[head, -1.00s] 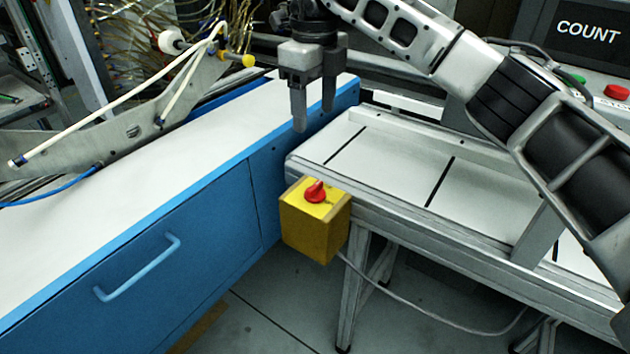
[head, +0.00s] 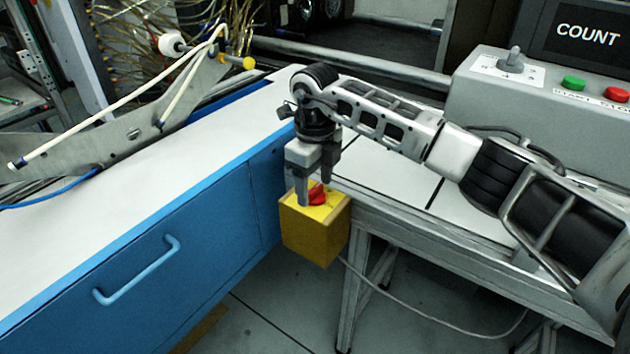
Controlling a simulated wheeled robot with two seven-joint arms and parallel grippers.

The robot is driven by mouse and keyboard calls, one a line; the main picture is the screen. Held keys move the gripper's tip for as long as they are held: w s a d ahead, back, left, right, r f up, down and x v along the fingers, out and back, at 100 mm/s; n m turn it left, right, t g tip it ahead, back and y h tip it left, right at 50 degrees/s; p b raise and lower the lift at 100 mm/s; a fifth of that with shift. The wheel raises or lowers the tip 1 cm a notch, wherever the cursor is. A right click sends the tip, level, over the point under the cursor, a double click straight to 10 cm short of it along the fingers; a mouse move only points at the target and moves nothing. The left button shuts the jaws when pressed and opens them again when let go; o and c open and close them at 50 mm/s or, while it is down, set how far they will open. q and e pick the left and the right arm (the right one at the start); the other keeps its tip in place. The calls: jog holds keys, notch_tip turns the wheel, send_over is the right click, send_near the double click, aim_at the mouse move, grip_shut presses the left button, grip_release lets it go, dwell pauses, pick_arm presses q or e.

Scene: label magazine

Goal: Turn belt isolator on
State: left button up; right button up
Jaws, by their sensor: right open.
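The belt isolator is a yellow box (head: 314,235) with a red rotary knob (head: 318,196) on its top face, at the near left corner of the belt table. My right gripper (head: 314,192) points down just over the box. Its jaws are open, with one finger left of the knob and the other behind or to the right of it. The fingers partly hide the knob, so I cannot tell whether they touch it or how it is turned. My left gripper is not in view.
The belt table (head: 400,226) lies to the right under my right arm. A blue cabinet (head: 190,240) with a white top stands at the left. A grey control panel (head: 480,100) with a lever, green and red buttons is at the back right.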

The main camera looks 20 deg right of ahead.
jog(key=c, duration=1)
